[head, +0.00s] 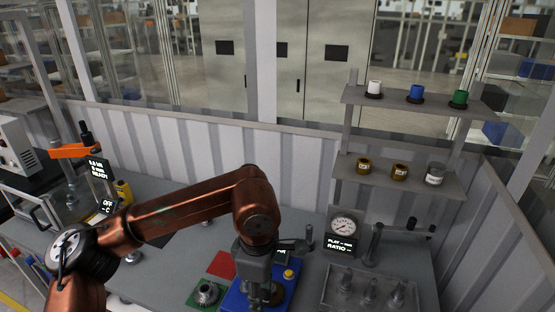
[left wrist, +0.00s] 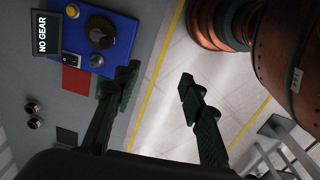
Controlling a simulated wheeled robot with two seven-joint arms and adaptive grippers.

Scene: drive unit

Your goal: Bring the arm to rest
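My left arm (head: 205,205) comes in from the left in the head view, bent at the elbow, with its wrist hanging over the front of the bench. It hides part of a blue fixture (head: 236,299). In the left wrist view my left gripper (left wrist: 160,88) is open, with nothing between its dark fingers. Floor shows between and beyond the fingertips. My right gripper is in neither view.
The grey bench (head: 190,250) holds a red square (head: 222,264), a green plate with a metal part (head: 207,292), a dial gauge (head: 343,226) and a tray of metal parts (head: 334,296). A shelf (head: 395,181) with small coloured pots stands at the right. A yellow floor line (left wrist: 158,70) runs beyond the bench.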

